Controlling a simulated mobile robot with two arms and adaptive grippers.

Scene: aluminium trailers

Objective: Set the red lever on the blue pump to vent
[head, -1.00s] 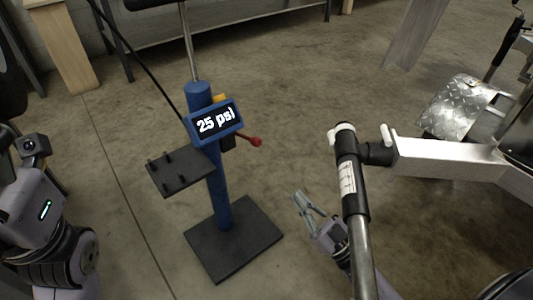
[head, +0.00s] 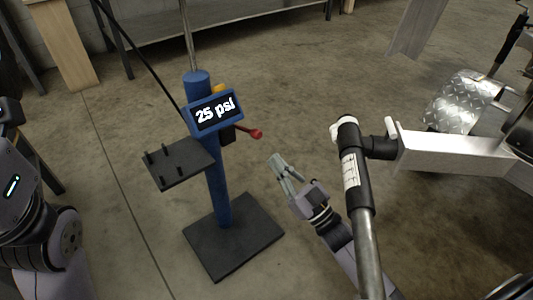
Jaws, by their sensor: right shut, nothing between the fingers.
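The blue pump (head: 222,190) stands upright on a dark square base plate (head: 234,242), and its display (head: 214,111) reads "25 psi". The red lever (head: 254,133) sticks out from behind the display to the right and ends in a red knob. A yellow part shows above it, behind the display. My right gripper (head: 279,166) is shut and empty, below and to the right of the red knob and apart from it. My left arm is at the left edge; its gripper is out of view.
A dark shelf with short pegs (head: 181,165) juts from the pump's left side. A trailer's metal post (head: 367,235) and silver beam (head: 452,153) stand right of my right arm.

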